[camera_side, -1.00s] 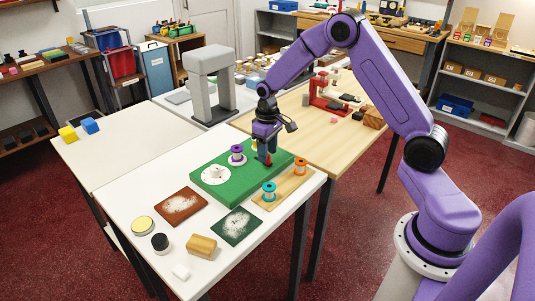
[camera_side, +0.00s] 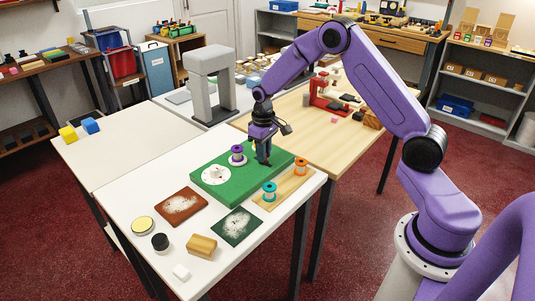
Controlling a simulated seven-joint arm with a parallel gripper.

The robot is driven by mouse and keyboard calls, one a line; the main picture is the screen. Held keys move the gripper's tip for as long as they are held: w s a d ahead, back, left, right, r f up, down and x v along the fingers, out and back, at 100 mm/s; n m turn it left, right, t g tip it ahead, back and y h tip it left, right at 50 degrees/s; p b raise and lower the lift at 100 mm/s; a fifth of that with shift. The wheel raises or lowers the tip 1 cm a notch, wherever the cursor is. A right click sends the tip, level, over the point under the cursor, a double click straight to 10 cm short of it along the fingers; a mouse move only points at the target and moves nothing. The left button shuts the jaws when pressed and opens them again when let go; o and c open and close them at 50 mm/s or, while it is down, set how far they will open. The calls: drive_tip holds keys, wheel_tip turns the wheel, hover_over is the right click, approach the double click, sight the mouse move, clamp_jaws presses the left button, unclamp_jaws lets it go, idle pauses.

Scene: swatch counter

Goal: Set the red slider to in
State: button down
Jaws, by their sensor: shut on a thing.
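The green board (camera_side: 215,189) lies flat on the white table. It carries a white dial (camera_side: 215,173) at its left and a purple spool (camera_side: 237,156) near its middle. My gripper (camera_side: 263,161) reaches down to the board right of the purple spool, with its fingers low at the surface. It is shut on the red slider, which the fingers almost wholly hide. How far along its track the slider sits cannot be told.
A wooden strip (camera_side: 284,189) in front of the board holds a teal spool (camera_side: 269,190) and an orange spool (camera_side: 301,166). A brown patterned swatch (camera_side: 181,206) and a dark green one (camera_side: 237,227) lie nearer. A grey arch (camera_side: 209,75) stands behind.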

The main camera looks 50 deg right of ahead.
drive_tip(key=shift+w, duration=1.4)
drive_tip(key=c, duration=1)
unclamp_jaws()
drive_tip(key=shift+w, duration=0.1)
wheel_tip(320, 180, up, 17)
drive_tip(key=shift+r, duration=0.2)
